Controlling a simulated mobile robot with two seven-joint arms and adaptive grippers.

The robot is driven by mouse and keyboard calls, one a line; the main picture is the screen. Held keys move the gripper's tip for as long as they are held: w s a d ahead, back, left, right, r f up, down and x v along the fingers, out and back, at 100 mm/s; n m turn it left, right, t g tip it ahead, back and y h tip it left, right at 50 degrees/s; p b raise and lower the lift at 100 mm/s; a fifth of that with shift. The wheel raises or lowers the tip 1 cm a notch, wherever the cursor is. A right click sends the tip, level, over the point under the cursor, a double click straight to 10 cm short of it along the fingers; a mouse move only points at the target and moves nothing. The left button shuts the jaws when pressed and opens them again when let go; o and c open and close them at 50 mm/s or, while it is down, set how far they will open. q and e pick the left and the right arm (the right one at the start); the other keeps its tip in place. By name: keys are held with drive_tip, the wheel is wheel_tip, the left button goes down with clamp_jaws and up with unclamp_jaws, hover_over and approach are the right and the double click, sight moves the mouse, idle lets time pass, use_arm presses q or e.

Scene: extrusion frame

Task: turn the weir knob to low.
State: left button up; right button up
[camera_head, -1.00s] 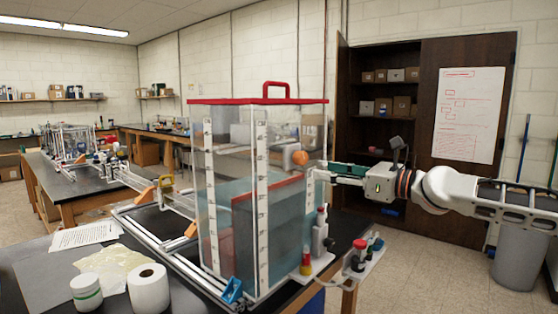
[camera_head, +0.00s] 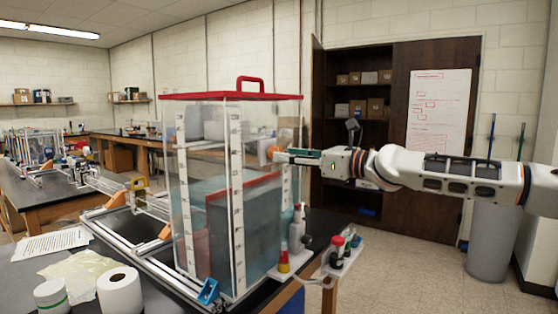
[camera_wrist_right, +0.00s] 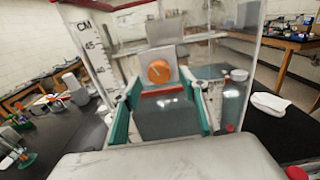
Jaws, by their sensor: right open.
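The orange weir knob (camera_head: 272,152) is on the right side of the clear water tank (camera_head: 238,215), near its upper part. It shows as a round orange dial on a pale plate in the right wrist view (camera_wrist_right: 158,71). I cannot read its setting. My right gripper (camera_head: 284,157) comes in from the right, close beside the knob. In the right wrist view its two teal fingers (camera_wrist_right: 160,100) are spread apart with nothing held between them. The knob appears just beyond the fingertips, centred between them. Whether they touch it is unclear. My left gripper is out of view.
The tank has a red lid (camera_head: 232,97) with a handle. Bottles (camera_head: 297,228) and a small tray of coloured caps (camera_head: 343,250) stand below my right arm. A paper roll (camera_head: 119,290) and a jar (camera_head: 51,298) are at the front left. Open floor lies right of the bench.

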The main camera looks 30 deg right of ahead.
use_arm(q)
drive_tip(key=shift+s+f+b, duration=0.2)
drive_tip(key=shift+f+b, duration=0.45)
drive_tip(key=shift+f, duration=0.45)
use_arm(e)
drive_tip(key=shift+x, duration=1.85)
drive_tip(key=c, duration=1.1)
